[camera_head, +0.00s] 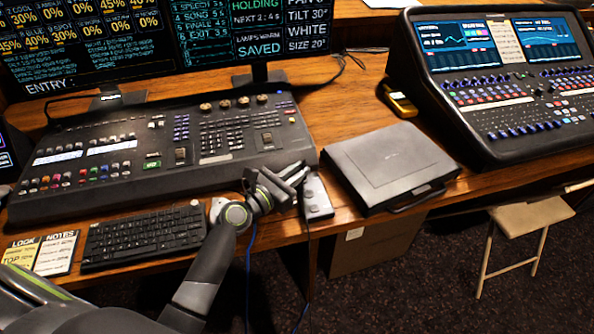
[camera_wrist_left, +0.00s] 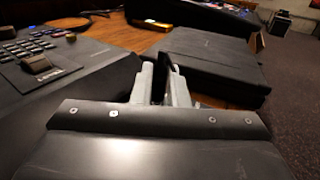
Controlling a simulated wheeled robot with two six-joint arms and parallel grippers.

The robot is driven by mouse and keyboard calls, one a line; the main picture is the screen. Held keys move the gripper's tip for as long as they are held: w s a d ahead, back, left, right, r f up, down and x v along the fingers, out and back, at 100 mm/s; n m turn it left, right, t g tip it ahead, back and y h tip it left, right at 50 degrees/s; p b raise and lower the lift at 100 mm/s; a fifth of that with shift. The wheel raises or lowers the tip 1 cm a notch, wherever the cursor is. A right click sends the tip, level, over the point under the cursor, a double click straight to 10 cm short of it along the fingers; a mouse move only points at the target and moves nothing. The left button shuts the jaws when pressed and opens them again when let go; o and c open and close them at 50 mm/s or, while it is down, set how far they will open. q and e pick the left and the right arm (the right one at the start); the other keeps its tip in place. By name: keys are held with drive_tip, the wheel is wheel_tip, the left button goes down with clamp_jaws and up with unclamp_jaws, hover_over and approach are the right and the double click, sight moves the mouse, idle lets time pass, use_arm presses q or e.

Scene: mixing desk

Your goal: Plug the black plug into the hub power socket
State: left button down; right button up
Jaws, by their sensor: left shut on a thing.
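My left gripper (camera_head: 298,174) reaches over the front edge of the desk, between the lighting console and the black case. A small grey box, which looks like the hub (camera_head: 317,197), lies on the desk just in front of and right of the fingers. In the left wrist view the two pale fingers (camera_wrist_left: 165,85) are close together, with a narrow dark thing between them. This looks like the black plug, but it is mostly hidden by the fingers. I cannot make out the socket opening, or whether the plug touches the hub. My right gripper is not in view.
The lighting console (camera_head: 170,150) is close on the left, with a keyboard (camera_head: 143,236) in front. The closed black case (camera_head: 390,165) is close on the right. A blue cable (camera_head: 249,262) and a dark cable hang off the desk edge. A folding chair (camera_head: 525,217) stands right.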

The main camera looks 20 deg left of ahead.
use_arm(q)
drive_tip(key=shift+f+b, duration=0.3)
drive_tip(key=shift+f, duration=0.1)
drive_tip(key=c, duration=1.3)
unclamp_jaws()
drive_tip(key=shift+c, duration=0.2)
drive_tip(key=b+v, duration=0.3)
drive_tip(key=v, duration=1.3)
drive_tip(key=shift+s+a, duration=0.25)
drive_tip(key=shift+s, duration=0.1)
drive_tip(key=shift+s+a, duration=0.15)
drive_tip(key=shift+s, duration=0.15)
